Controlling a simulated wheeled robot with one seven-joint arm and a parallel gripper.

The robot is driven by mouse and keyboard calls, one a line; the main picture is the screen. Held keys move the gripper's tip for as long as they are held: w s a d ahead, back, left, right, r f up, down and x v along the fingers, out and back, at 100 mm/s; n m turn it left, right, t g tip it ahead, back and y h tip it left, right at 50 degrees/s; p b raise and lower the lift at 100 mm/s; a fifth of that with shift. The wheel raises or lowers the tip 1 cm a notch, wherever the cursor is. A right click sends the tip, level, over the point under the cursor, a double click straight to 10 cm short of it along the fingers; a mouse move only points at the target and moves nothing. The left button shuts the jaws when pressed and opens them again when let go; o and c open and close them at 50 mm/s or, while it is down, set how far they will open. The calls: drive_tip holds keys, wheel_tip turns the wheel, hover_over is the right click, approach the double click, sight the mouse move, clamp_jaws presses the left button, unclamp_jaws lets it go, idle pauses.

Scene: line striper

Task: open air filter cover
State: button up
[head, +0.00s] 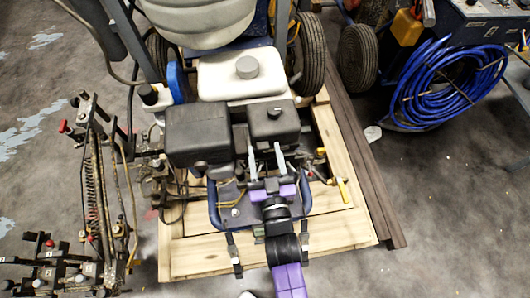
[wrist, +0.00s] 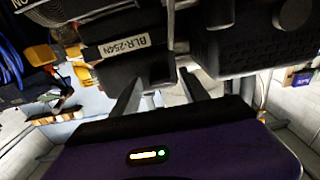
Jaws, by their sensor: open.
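The black air filter cover (head: 274,124) is the smaller box at the right front of the engine, with a dark knob (head: 277,113) on top. It appears shut. My gripper (head: 265,150) is open and empty, its two pale fingers pointing at the engine at the cover's front edge. In the wrist view, my gripper (wrist: 160,82) has its fingers apart with nothing between them, close to dark engine housings. A housing labelled BLR-254N (wrist: 125,46) lies to the left there. I cannot tell whether the fingers touch anything.
A larger black ribbed box (head: 198,135) sits left of the cover, and a white tank (head: 241,75) stands behind. A wooden pallet (head: 205,260) lies under the machine. A yellow-handled lever (head: 342,190) is at right. A blue hose coil (head: 448,85) lies farther right.

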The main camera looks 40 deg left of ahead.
clamp_jaws()
idle(1.4)
